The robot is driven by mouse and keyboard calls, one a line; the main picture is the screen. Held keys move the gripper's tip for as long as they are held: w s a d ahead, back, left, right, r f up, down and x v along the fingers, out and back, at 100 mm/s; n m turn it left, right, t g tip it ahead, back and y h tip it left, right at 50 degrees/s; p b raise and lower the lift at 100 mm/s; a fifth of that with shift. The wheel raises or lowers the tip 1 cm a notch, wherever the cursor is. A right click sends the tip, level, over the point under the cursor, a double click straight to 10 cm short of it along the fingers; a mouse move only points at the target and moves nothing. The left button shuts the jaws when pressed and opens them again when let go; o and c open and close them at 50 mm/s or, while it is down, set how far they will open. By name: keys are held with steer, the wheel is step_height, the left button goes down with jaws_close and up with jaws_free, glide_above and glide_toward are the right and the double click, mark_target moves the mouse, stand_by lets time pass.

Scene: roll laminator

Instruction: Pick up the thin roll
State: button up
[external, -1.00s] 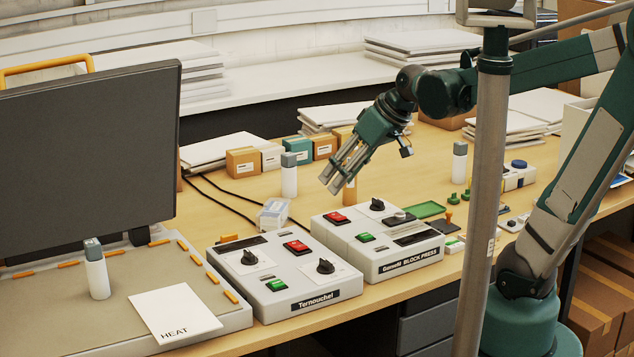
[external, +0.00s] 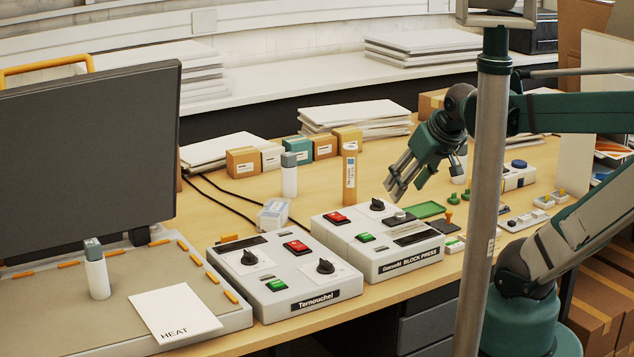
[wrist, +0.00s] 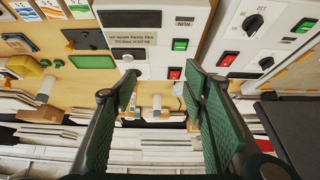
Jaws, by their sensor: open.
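A thin tan roll (external: 349,172) with a pale label stands upright on the desk behind the block press (external: 375,240) in the external view. My gripper (external: 395,189) is to the right of it, apart from it, above the back right part of the press, with fingers tilted down to the left. In the wrist view my gripper (wrist: 163,88) is open, its two green fingers spread and nothing held between them. Several small upright things show between and beyond the fingers there; I cannot tell surely which is the roll.
A second control box (external: 285,272) sits left of the press. White grey-capped bottles stand near, one (external: 289,175) left of the roll. Small cartons (external: 323,146) and paper stacks (external: 355,120) lie behind. A metal post (external: 480,200) crosses the view. A green tray (external: 428,210) lies right of the press.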

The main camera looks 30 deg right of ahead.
steer(key=shift+c, duration=0.7)
steer(key=w+d+r+m+g+h+b, duration=0.15)
steer(key=w+d+m+h, duration=0.3)
steer(key=w+d, duration=0.85)
steer(key=w+d+r+m+g+h+b, duration=0.15)
steer(key=w+d+m+h, duration=0.3)
steer(key=w+d, duration=0.8)
steer(key=w+d+f+m+g+h+b, duration=0.1)
steer(key=w+d+f+m+g+h, duration=0.1)
steer(key=w+d, duration=0.5)
steer(key=w+d+f+m+g+h+b, duration=0.2)
steer(key=w+d+f+m+h, duration=0.2)
steer(key=d, duration=1.1)
steer(key=shift+w+f+m+h, duration=0.2)
steer(key=shift+w+m+h, duration=1.15)
steer(key=shift+m+h, duration=0.15)
